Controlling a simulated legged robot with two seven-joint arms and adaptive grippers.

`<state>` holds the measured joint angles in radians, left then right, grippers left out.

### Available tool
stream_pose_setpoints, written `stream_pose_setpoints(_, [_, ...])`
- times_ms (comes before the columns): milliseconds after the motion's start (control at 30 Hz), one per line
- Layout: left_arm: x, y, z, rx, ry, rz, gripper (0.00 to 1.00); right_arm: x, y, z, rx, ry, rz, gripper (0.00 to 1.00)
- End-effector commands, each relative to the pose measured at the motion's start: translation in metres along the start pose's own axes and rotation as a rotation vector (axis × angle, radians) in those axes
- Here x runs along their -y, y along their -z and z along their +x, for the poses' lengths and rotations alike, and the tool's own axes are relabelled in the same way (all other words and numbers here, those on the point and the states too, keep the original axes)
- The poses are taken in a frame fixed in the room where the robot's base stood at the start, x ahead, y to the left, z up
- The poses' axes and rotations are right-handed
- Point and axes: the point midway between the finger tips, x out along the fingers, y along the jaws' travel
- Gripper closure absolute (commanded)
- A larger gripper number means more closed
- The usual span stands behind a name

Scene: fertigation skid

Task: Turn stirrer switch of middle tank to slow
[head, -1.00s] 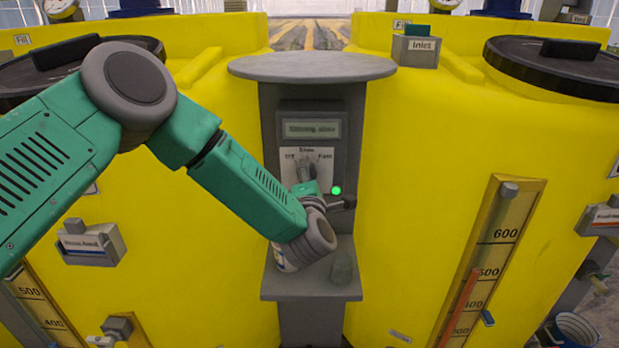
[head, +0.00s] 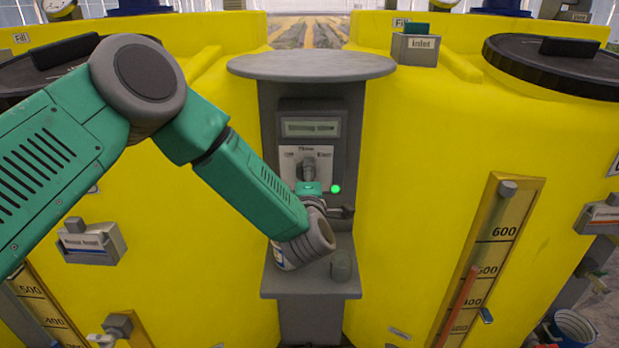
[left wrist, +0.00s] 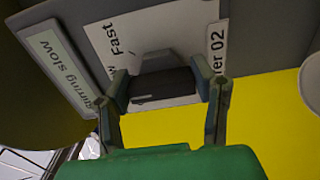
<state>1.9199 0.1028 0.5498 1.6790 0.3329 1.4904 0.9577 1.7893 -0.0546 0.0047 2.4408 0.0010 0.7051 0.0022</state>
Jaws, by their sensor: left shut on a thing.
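The stirrer switch (head: 308,168) is a grey knob on a white plate with off, slow and fast positions, on a grey post between two yellow tanks. In the head view it points about straight up, towards the middle mark. The left wrist view shows its dark knob (left wrist: 160,88) between the two fingers of my left gripper (left wrist: 163,100), which is shut on it. In the head view my left gripper (head: 324,200) is at the plate's lower edge, partly hidden by its arm. A display (left wrist: 58,66) above the switch reads "Stirring slow". My right gripper is not in view.
A green lamp (head: 336,189) glows right of the switch. A grey shelf (head: 300,286) with a small grey block (head: 341,264) juts out below. A round grey top (head: 312,67) overhangs the post. The yellow tank walls (head: 425,190) stand close on both sides.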

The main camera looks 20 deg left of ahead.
Motion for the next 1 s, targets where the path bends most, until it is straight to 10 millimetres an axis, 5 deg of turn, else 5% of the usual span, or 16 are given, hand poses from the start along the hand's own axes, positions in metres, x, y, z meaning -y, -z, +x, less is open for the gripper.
stream_pose_setpoints(67, [0.008, 0.0, -0.003, 0.002, 0.017, 0.004, 0.77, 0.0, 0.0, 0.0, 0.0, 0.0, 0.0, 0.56])
stream_pose_setpoints(100, [0.008, 0.0, -0.003, 0.003, 0.017, 0.004, 0.38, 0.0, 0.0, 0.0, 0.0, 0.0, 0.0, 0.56])
stream_pose_setpoints(133, [0.008, 0.0, -0.003, 0.003, 0.017, 0.004, 0.27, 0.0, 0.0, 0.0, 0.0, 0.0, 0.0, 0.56])
stream_pose_setpoints(533, [0.002, -0.001, -0.011, 0.003, 0.007, 0.0, 0.27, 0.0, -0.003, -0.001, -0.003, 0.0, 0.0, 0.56])
stream_pose_setpoints(1000, [0.005, -0.001, -0.101, 0.005, 0.012, 0.003, 0.27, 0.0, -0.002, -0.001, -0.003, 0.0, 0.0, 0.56])
